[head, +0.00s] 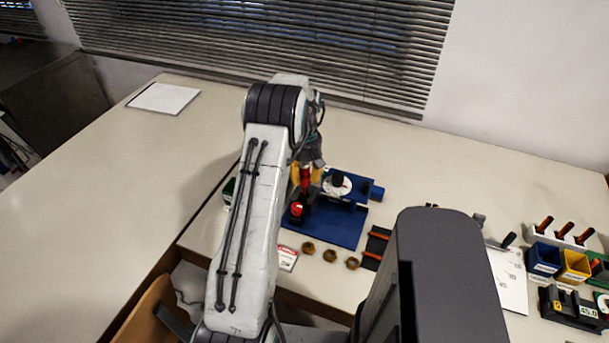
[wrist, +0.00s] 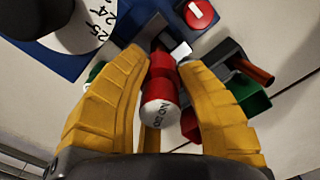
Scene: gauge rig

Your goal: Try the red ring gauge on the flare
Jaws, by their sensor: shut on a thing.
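In the head view my gripper (head: 307,174) is over the left part of the blue rig (head: 337,225), with the red gauge (head: 305,180) between the fingers. A pale metal block (wrist: 180,50) is just beyond the gauge's far end; I cannot tell whether they touch. The ring opening is hidden, and I cannot make out the flare. A white dial (wrist: 95,25) numbered 24 and 25 is at the upper left.
A red knob (wrist: 200,13) with a white mark is close beyond my fingers. A green box (wrist: 248,97) is at the right. Three brass nuts (head: 330,256) and a black rack (head: 376,248) lie in front of the rig. Bins (head: 573,268) stand far right.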

